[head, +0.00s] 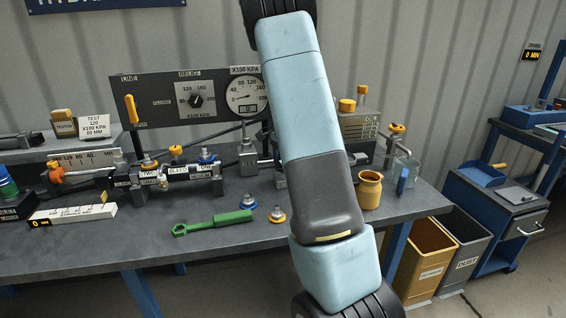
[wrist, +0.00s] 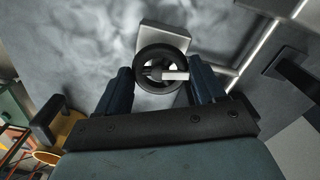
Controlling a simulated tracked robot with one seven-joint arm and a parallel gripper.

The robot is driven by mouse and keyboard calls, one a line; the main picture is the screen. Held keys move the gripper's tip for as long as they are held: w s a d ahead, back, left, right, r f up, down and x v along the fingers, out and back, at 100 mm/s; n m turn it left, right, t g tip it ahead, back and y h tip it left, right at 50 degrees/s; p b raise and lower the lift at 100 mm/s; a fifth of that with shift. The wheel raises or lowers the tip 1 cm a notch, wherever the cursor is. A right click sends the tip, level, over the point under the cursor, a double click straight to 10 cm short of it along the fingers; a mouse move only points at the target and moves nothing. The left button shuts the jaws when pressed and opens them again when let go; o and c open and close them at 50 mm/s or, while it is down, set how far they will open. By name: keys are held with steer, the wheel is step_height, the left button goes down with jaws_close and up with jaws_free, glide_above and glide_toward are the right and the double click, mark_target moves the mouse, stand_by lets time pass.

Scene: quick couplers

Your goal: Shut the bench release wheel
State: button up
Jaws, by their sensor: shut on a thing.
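The release wheel (wrist: 162,51), a dark ring with a pale bar across its hub, shows in the wrist view, in front of a light grey block (wrist: 165,33). My gripper (wrist: 161,77) has one dark blue finger on each side of the wheel and is shut on its rim. In the head view my arm covers the middle of the picture, and neither my gripper nor the wheel can be made out there. How far the wheel is turned cannot be told.
The grey bench (head: 150,255) carries a dark gauge panel (head: 150,90), a valve manifold (head: 175,178), a green wrench (head: 212,223) and an orange-yellow jar (head: 369,189). Yellow (head: 425,258) and grey (head: 462,243) bins stand right, before a blue cart (head: 490,220).

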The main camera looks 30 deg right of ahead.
steer(key=shift+w+a+m, duration=0.1)
steer(key=shift+w+m, duration=0.1)
steer(key=shift+m, duration=1.3)
steer(key=o, duration=0.8)
steer(key=shift+o, duration=1.2)
steer(key=shift+s, duration=0.1)
steer(key=shift+r, duration=0.1)
step_height(320, 180, up, 14)
steer(key=shift+f, duration=0.25)
